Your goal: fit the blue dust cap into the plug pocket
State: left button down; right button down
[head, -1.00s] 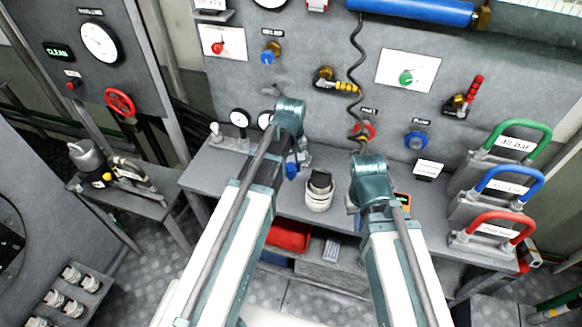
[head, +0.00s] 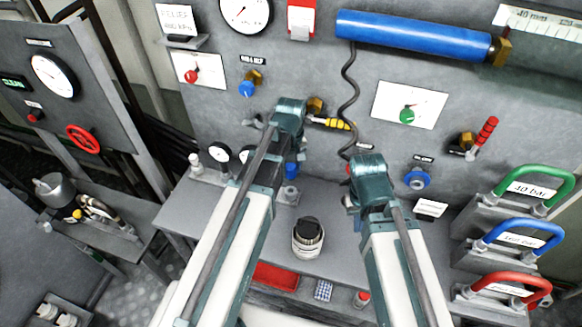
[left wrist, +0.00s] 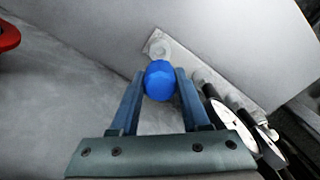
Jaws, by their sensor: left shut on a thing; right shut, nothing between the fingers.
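The blue dust cap (left wrist: 160,82) is a rounded bright blue piece between the two fingers of my left gripper (left wrist: 159,73) in the left wrist view. The left gripper is shut on it. In the head view the cap (head: 291,170) shows as a small blue patch below my left wrist, above the grey bench. A pale round fitting on a small plate (left wrist: 158,46) lies just beyond the cap in the left wrist view. I cannot tell whether it is the plug pocket or whether the cap touches it.
A cream connector with a dark top (head: 308,237) stands on the grey bench (head: 335,200) between my arms. Small gauges (head: 219,152) sit left of the left gripper. A coiled cable (head: 349,100) hangs between the wrists. Green, blue and red handles (head: 520,236) stand at right.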

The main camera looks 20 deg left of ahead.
aim_at(291, 178)
dwell(0.4)
